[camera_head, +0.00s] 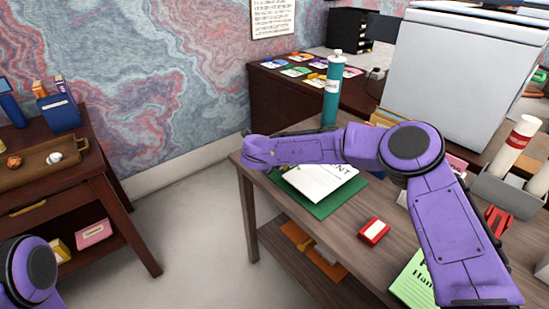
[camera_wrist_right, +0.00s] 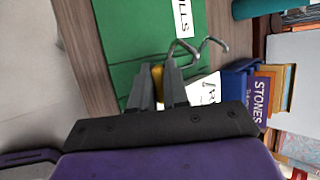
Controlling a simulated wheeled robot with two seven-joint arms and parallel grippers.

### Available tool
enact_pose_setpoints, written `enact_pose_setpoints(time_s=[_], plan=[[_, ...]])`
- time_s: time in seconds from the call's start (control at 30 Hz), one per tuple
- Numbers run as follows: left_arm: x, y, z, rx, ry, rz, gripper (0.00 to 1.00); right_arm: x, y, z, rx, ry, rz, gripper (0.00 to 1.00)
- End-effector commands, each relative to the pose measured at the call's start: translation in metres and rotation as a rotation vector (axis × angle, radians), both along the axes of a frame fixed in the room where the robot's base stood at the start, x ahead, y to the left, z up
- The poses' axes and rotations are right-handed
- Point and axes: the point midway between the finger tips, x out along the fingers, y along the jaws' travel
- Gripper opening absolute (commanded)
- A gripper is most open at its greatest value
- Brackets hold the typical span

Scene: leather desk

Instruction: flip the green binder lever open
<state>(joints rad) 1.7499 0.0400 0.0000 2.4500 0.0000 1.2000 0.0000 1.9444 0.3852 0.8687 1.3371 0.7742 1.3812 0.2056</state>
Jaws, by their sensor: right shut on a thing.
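The green binder lies open on the wooden desk; it shows in the head view (camera_head: 333,205) and large in the right wrist view (camera_wrist_right: 125,30). White paper (camera_head: 318,184) lies on it. In the right wrist view, two bent metal rings (camera_wrist_right: 213,42) stand up from the binder. My right gripper (camera_wrist_right: 158,76) is shut on a small yellow piece (camera_wrist_right: 157,73), apparently the lever, just beside the rings. The fingers hide most of it. In the head view my purple right arm covers the gripper and the binder's far part. My left gripper is out of view.
A teal bottle (camera_head: 332,90) stands behind the binder. A red-and-white box (camera_head: 374,231) and a green booklet (camera_head: 412,283) lie nearer on the desk. Upright books (camera_wrist_right: 258,98) stand near the gripper. Bare desk shows left of the red box.

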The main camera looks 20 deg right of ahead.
Motion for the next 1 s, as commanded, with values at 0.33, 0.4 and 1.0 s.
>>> enact_pose_setpoints(time_s=[0.33,0.4,1.0], plan=[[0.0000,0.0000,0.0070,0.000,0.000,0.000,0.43,0.0015,-0.0043,0.0023,0.064,0.024,-0.001,0.00],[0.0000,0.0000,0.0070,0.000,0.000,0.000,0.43,0.0016,-0.0044,0.0023,0.066,0.024,-0.001,0.00],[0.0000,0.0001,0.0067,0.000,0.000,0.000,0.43,0.0013,-0.0040,0.0027,0.065,0.024,-0.001,0.21]])
